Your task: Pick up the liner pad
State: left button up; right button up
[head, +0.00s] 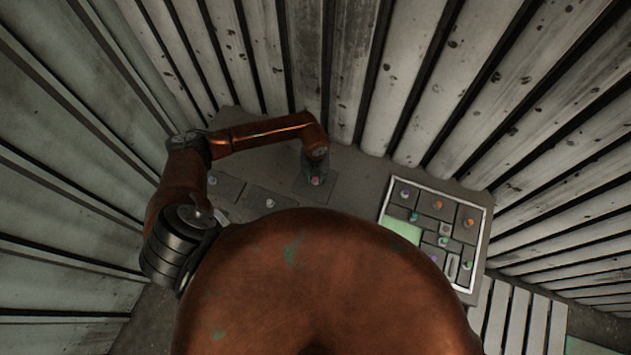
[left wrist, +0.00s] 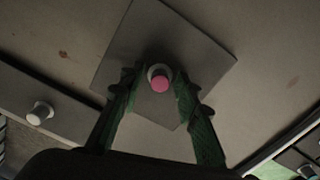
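A flat grey square pad with a white, pink-topped knob lies on the grey surface, and I take it to be the liner pad (left wrist: 205,50). In the head view the pad (head: 328,188) is under my left gripper (head: 316,178), partly hidden by it. In the left wrist view my left gripper (left wrist: 156,80) has its two green fingers apart, one on each side of the knob (left wrist: 159,77). A gap shows between the fingers and the knob. Whether the fingertips are at knob height is hard to tell. My right gripper is not in view.
Two more grey pads with pale knobs, a left one (head: 231,188) and a middle one (head: 252,201), lie left of it. A light-framed tray (head: 384,207) at right holds several knobbed pieces and has a bare green area. Ribbed walls (head: 350,70) surround the surface.

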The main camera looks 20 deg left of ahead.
pick_arm(q)
grip_shut()
dwell(0.4)
jog(key=shift+r+b, duration=0.4)
jog(key=shift+r, duration=0.15)
jog(key=s+d+r, duration=0.3)
jog(key=s+r, duration=0.3)
jog(key=r, duration=0.2)
jog(key=s+d+r+b, duration=0.1)
jog(key=s+d+r, duration=0.3)
jog(key=r, duration=0.5)
jog(key=shift+s+b, duration=0.3)
jog(key=shift+s, duration=0.7)
jog(key=shift+d, duration=0.1)
